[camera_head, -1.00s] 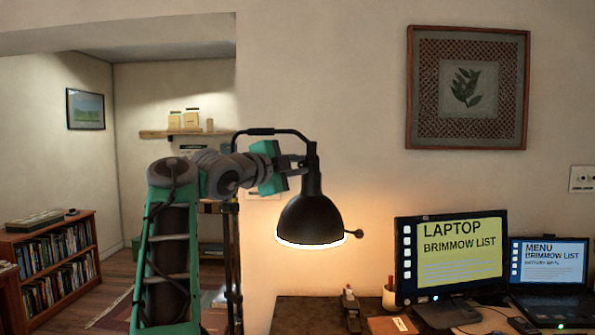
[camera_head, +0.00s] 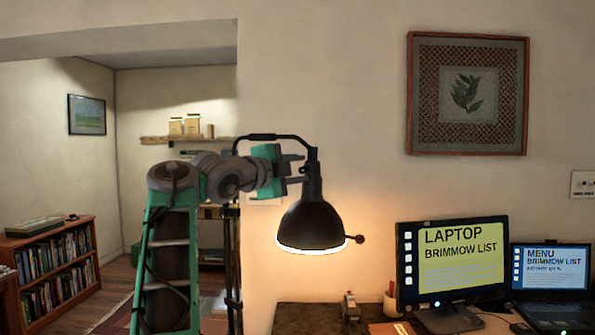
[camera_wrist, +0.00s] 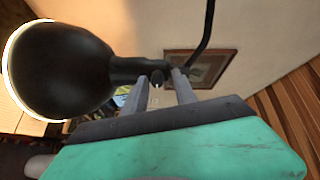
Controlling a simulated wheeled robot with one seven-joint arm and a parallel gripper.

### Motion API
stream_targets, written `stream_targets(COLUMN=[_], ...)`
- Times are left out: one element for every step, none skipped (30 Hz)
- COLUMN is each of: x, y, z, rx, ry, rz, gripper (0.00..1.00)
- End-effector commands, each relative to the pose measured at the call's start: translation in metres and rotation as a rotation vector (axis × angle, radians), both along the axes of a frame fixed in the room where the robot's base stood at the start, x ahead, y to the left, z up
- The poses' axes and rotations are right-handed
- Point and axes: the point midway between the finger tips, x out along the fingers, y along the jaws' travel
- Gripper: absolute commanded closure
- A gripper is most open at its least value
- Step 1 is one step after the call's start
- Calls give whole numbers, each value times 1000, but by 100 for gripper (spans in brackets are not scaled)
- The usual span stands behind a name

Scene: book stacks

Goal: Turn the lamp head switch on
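The black desk lamp's head (camera_head: 311,225) hangs from a curved arm, and its lower rim glows warm. A short rod with a small dark reddish knob (camera_head: 359,239) sticks out from its right side. My gripper (camera_head: 300,168) is at the left of the lamp's neck, above the shade, with its two fingers apart. In the wrist view the lamp head (camera_wrist: 62,70) fills the upper left. My gripper (camera_wrist: 159,78) is open there, with a small dark stub (camera_wrist: 157,78) on the lamp's neck showing between the fingertips. I cannot tell whether the fingers touch it.
A monitor (camera_head: 452,262) and a laptop (camera_head: 549,265) stand on the desk at the right. A pen cup (camera_head: 390,303) is beside the monitor. A framed picture (camera_head: 467,93) hangs on the wall. A bookcase (camera_head: 55,265) is at the far left.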

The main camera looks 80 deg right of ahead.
Motion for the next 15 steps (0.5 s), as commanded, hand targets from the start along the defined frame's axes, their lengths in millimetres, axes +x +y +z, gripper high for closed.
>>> stream_targets(x=[0, 0, -1, -1, -1, -1, -1, -1, 0, 1, 3, 5, 7, 9, 12], y=[0, 0, 0, -1, -1, -1, -1, 0, 1, 3, 6, 12, 17, 22, 31], z=[-1, -1, -1, -1, -1, -2, -2, -2, -2, -2, -2, -2, -2, -3, -2], rx=[1, 2, 2, 2, 3, 3, 3, 3, 3, 3, 2, 1, 1, 2, 0], ry=[1, 0, 0, 0, 1, 1, 1, 1, 1, 0, 0, 0, -1, 0, -1], rz=[-1, -1, -1, -1, -2, -3, -3, -3, -2, -1, 0, 1, 2, 2, 3], gripper=[62, 61, 61, 61, 61, 61, 61, 61, 61, 61, 61, 61, 61, 61, 61])
